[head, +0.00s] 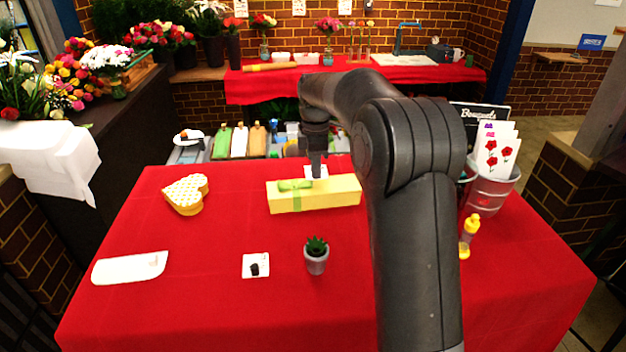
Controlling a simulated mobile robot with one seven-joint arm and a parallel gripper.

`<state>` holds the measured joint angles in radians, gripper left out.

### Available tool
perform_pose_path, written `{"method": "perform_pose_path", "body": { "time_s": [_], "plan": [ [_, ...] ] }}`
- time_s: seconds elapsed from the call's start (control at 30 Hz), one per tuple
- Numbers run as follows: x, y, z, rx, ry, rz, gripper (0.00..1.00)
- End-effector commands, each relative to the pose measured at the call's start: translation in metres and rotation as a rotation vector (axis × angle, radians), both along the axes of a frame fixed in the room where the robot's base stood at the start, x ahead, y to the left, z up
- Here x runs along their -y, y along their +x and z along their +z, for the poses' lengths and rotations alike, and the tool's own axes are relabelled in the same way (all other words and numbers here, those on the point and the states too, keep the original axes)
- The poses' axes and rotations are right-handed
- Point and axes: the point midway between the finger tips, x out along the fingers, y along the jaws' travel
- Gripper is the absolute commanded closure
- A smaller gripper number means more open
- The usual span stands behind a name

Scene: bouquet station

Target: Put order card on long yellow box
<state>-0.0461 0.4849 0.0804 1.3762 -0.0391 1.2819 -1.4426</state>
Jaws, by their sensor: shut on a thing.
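The long yellow box (335,192) lies on the red table, with a green ribbon and bow near its left part. My gripper (316,172) points down at the middle of the box. It is shut on a small white card, which I take as the order card (322,174). The card shows at the fingertips, by the upper back edge of the box. Whether it touches the box or hangs just above or behind it, I cannot tell. The fingers are small and partly dark against the background.
A heart-shaped box (186,194) stands left of the yellow box. A potted plant (316,258), a white square with a dark item (250,272) and a white tray (130,268) lie nearer. A yellow bottle (468,238) and a metal bucket with cards (488,194) stand right.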

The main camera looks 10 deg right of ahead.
Motion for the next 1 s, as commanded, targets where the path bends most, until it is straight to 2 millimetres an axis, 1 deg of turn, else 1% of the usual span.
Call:
{"method": "perform_pose_path", "body": {
  "time_s": [0.03,0.17,0.43,0.8,0.83,1.0],
  "plan": [
    [-0.004,0.002,-0.003,0.0,0.0,0.0,1.0],
    [-0.007,0.003,-0.008,-0.002,-0.001,-0.001,1.0],
    [-0.007,0.003,-0.043,-0.002,-0.001,0.0,1.0],
    [-0.007,0.003,-0.048,-0.001,0.0,0.0,1.0],
    [-0.007,0.003,-0.048,0.0,0.0,0.0,0.85],
    [-0.007,0.003,-0.047,0.0,0.0,0.0,0.71]
  ]
}}
